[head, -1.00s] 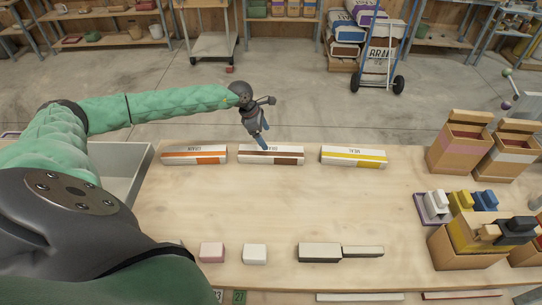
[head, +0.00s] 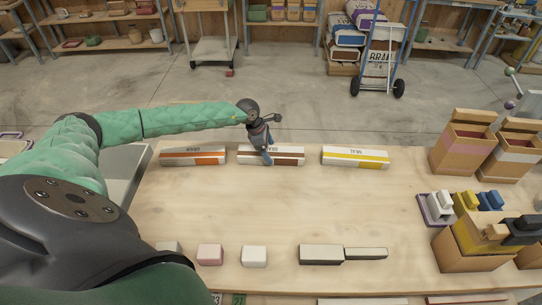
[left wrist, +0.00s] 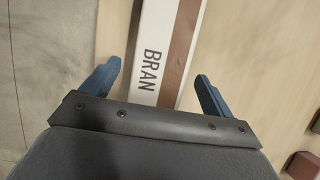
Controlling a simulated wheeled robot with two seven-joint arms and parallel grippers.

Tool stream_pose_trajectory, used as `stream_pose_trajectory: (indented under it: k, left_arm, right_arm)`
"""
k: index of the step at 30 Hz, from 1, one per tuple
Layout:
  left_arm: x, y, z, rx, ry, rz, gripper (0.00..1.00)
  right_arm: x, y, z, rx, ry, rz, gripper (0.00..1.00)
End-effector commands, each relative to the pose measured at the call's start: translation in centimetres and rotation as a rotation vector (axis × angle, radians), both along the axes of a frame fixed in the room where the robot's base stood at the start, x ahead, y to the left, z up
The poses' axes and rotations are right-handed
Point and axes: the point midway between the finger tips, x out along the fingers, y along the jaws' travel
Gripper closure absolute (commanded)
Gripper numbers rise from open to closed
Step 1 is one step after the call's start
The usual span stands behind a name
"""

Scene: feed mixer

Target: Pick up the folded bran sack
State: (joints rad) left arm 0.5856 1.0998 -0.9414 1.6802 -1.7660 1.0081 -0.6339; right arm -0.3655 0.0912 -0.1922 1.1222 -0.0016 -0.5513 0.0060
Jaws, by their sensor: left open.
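The folded bran sack (head: 289,160) is a flat white bar with a brown stripe, lying on the table's far edge between two similar sacks. In the left wrist view the bran sack (left wrist: 165,45) shows its BRAN lettering. My left gripper (head: 268,158) is open, with its blue fingers down at the middle of the sack in the head view. In the left wrist view my left gripper (left wrist: 157,72) has one finger on each side of the sack, with gaps showing. Contact cannot be told. My right gripper is not in view.
An orange-striped sack (head: 192,160) lies to the left and a yellow-striped sack (head: 355,163) to the right. The wooden table (head: 300,210) is clear in the middle. Small blocks lie along the near edge. Open boxes (head: 462,150) stand at the right.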

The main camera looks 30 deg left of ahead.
Motion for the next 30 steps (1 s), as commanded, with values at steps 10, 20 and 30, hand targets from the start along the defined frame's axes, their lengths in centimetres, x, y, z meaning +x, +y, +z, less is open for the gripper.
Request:
stream_pose_trajectory:
  k: [10,20,30]
  left_arm:
    - [0.4,-0.7,-2.1,0.001,0.001,0.000,0.13]
    - [0.4,-0.8,-2.1,0.000,0.000,0.000,0.63]
    - [0.5,-0.7,-2.0,-0.001,-0.001,0.000,0.63]
  right_arm:
    - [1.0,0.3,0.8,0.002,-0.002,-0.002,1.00]
    - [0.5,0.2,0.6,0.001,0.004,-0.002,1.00]
    - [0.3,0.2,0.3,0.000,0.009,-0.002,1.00]
